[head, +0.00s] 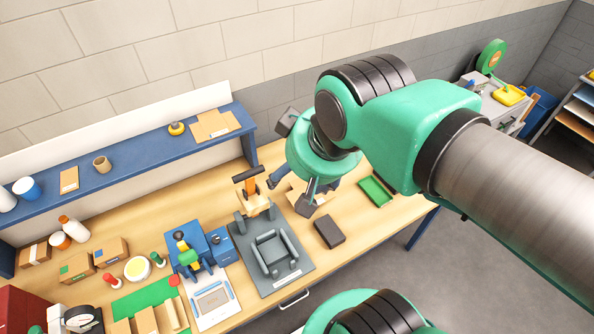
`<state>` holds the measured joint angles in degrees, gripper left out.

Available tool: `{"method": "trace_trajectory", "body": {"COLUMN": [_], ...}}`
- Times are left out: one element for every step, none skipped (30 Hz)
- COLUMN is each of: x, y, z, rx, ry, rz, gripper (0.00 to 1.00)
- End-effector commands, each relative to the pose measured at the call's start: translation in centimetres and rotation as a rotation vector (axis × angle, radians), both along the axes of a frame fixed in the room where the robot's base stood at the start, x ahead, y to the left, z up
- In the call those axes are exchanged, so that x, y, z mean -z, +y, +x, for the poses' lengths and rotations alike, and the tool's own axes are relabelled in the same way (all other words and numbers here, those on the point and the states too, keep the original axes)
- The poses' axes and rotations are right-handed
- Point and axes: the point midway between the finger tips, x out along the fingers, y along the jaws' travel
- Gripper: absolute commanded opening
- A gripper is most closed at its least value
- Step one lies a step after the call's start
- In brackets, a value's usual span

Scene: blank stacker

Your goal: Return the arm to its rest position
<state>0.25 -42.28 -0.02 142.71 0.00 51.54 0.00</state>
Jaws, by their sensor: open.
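My arm reaches in from the right side of the head view, with its green and black links over the workbench (345,238). My gripper (302,188) hangs below the green wrist, above the back middle of the bench. It is partly hidden by the wrist. Its jaws are open, and no held object shows between them. Below and left of it stands a grey fixture plate (292,276) with a square frame on it. An orange-and-black upright clamp or tool (250,186) stands close to the left of the gripper.
A blue shelf (130,160) runs along the back wall. A dark block (329,231) and a green tray (375,190) lie right of the fixture. Boxes, bottles and a blue press (190,250) crowd the left. Grey floor (470,255) is open at right.

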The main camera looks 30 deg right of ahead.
Motion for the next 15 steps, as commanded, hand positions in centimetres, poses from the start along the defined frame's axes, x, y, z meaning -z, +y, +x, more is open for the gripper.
{"method": "trace_trajectory", "body": {"x": [0.13,0.20,0.27,0.29,0.30,0.30,0.29,0.29,0.28,0.28,0.28,0.28,0.31,0.35,0.46], "y": [0.08,0.11,0.13,0.14,0.14,0.14,0.14,0.14,0.14,0.13,0.13,0.13,0.13,0.13,0.13], "z": [-0.28,-0.38,-0.46,-0.49,-0.51,-0.51,-0.50,-0.49,-0.48,-0.48,-0.48,-0.48,-0.47,-0.47,-0.47], "rx": [-0.002,-0.004,-0.004,-0.004,-0.004,-0.004,-0.004,-0.004,-0.004,-0.004,-0.004,-0.004,-0.004,-0.004,-0.004], "ry": [-0.002,-0.002,-0.002,-0.002,-0.002,-0.002,-0.002,-0.002,-0.002,-0.002,-0.002,-0.002,-0.002,-0.002,-0.002], "rz": [0.000,0.000,0.000,0.000,0.000,0.000,0.000,0.000,0.000,0.000,0.000,0.000,0.000,0.000,0.000], "gripper": [0.69,0.69,0.69,0.69,0.69,0.69,0.69,0.69,0.69,0.69,0.69,0.69,0.69,0.69,0.69]}}
